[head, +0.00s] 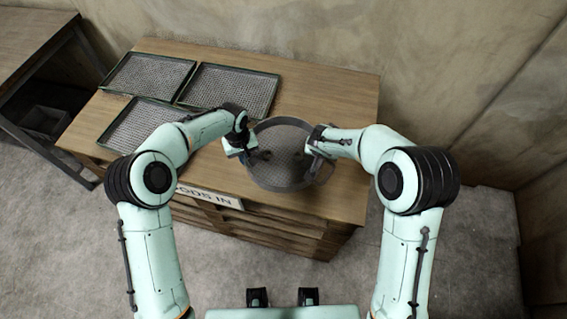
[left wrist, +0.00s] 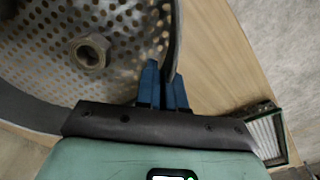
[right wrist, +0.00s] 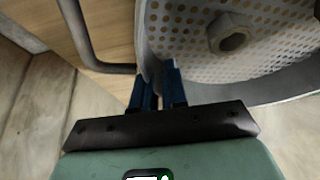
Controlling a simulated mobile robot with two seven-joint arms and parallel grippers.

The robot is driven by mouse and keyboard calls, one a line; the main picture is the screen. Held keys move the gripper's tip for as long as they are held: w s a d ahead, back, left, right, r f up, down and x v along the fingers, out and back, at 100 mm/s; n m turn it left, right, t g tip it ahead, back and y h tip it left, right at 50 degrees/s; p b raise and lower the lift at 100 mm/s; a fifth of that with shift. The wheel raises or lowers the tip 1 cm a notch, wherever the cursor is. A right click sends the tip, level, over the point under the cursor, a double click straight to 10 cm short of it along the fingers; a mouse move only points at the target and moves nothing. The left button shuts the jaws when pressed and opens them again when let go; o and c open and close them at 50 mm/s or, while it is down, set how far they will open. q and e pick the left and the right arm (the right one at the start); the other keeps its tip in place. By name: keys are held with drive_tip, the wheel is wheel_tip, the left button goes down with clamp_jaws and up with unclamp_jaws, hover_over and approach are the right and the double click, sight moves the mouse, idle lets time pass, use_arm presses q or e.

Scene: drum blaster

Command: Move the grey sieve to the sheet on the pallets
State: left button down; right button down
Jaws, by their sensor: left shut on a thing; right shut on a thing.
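The grey sieve (head: 283,178) is round, with a perforated floor and a raised rim, and shows over the right part of the wooden sheet (head: 340,95) on the pallets (head: 265,232). My left gripper (head: 251,152) is shut on its left rim; the left wrist view shows the fingers (left wrist: 165,82) astride the sieve wall. My right gripper (head: 314,150) is shut on the right rim, with its fingers (right wrist: 155,82) on the wall in the right wrist view. I cannot tell whether the sieve touches the sheet. Nuts (left wrist: 90,52) lie inside it.
Mesh trays with dark rims (head: 235,88) lie on the left part of the sheet. A sign (head: 210,196) is on its front edge. Another table (head: 30,40) stands at the far left, with a grey bin (head: 45,120) below. A wall rises behind.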

use_arm(q)
drive_tip(key=shift+d+f, duration=0.1)
drive_tip(key=shift+d, duration=0.1)
use_arm(e)
drive_tip(key=shift+w+a+f, duration=0.1)
